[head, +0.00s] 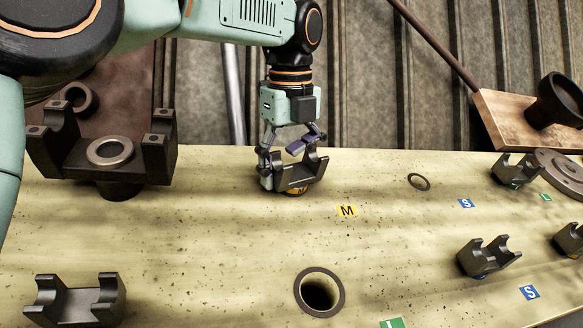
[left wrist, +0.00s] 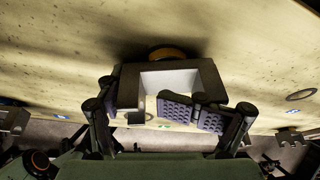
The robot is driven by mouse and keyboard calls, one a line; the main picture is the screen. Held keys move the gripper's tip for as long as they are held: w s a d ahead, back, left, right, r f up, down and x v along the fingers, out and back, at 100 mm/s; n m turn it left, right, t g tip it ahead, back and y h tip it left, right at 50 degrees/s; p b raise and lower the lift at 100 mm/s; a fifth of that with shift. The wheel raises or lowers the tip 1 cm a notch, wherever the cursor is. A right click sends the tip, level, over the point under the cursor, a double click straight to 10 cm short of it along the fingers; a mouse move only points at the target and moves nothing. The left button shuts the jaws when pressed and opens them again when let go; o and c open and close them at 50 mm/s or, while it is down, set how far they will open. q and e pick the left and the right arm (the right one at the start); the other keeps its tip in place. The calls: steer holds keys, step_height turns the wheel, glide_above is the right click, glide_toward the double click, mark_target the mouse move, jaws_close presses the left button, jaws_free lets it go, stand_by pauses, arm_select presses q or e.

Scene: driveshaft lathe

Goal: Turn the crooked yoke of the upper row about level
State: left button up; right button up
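The dark yoke (head: 308,176) of the upper row stands at the back edge of the pale board, on a yellow ring (head: 297,191). In the head view it looks askew, with its right side higher. It shows as a U in the left wrist view (left wrist: 170,72). My left gripper (head: 286,156) is over this yoke from above. One finger is down beside its left end, and the other is bent above its gap. The fingers stand apart; whether the pads touch the yoke I cannot tell. My right gripper is not in view.
More yokes stand at the front left (head: 76,303), right (head: 488,257) and back right (head: 516,169). A large dark fork (head: 102,178) with a pale ring is at the left. The board (head: 220,240) has a ringed hole (head: 319,292) and a yellow M label (head: 347,211).

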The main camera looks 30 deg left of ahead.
arm_select(q)
steer(key=shift+s+a+r, duration=0.1)
steer(key=shift+s, duration=0.1)
steer(key=c, duration=0.6)
jaws_close()
steer(key=shift+s+a+r, duration=0.1)
steer(key=shift+s+a, duration=0.1)
steer(key=shift+s, duration=0.1)
steer(key=shift+o, duration=0.6)
jaws_free()
steer(key=shift+w, duration=0.2)
steer(key=shift+w+d, duration=0.2)
steer(key=shift+d, duration=0.05)
steer(key=c, duration=0.3)
steer(key=shift+s+a, duration=0.15)
steer(key=shift+s, duration=0.1)
jaws_close()
steer(key=shift+a, duration=0.1)
